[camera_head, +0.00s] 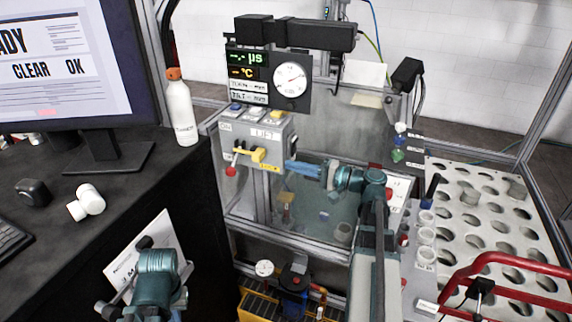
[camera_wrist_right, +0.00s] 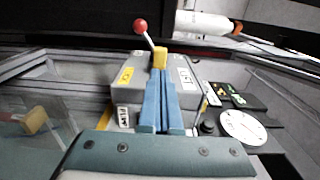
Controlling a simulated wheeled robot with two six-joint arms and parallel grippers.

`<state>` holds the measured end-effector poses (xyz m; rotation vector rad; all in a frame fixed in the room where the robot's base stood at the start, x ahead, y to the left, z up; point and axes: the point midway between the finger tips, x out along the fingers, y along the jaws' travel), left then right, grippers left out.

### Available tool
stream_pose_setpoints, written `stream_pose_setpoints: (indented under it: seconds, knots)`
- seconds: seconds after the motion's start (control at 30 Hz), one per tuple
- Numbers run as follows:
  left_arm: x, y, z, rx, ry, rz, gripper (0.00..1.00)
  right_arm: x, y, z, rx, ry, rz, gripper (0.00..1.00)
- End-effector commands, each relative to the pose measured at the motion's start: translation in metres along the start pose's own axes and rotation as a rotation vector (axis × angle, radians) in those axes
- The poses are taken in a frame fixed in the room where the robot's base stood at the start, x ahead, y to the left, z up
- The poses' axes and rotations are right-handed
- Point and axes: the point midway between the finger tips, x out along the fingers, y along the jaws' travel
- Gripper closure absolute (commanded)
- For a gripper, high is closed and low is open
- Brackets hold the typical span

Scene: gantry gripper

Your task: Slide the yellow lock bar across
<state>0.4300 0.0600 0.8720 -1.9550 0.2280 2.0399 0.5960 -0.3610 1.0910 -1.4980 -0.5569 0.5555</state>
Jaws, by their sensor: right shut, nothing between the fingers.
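The yellow lock bar (camera_head: 258,154) sits on the front of the grey control box (camera_head: 278,130), under its LIFT label. My right gripper (camera_head: 288,165) is shut and empty, its blue fingers pointing at the bar from the right. In the right wrist view the closed fingertips (camera_wrist_right: 160,75) end at the bar's yellow end (camera_wrist_right: 160,58); I cannot tell whether they touch. A lever with a red ball (camera_wrist_right: 140,27) rises beyond the bar. My left arm's end (camera_head: 155,275) is low at the left in the head view, and its fingers cannot be made out.
A white bottle (camera_head: 181,108) stands on the dark desk left of the box. A gauge panel (camera_head: 290,78) is above the box. A perforated rack (camera_head: 480,220) and a red tube handle (camera_head: 500,262) are at the right. Clear panels lie below and behind my right arm.

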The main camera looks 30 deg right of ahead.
Motion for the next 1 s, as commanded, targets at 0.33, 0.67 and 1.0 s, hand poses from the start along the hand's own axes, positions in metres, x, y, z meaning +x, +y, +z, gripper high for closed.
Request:
stream_pose_setpoints:
  seconds: [0.33,0.67,1.0]
  knots:
    - [0.000,0.000,0.000,0.000,0.000,0.000,1.00,-0.050,0.000,-0.001,0.000,0.003,0.000,1.00]
    - [0.000,0.000,0.000,0.000,0.000,0.000,1.00,-0.062,0.000,0.000,0.000,0.000,0.000,1.00]
    - [0.000,0.000,0.000,0.000,0.000,0.000,1.00,-0.046,0.008,0.011,-0.001,-0.032,0.038,1.00]
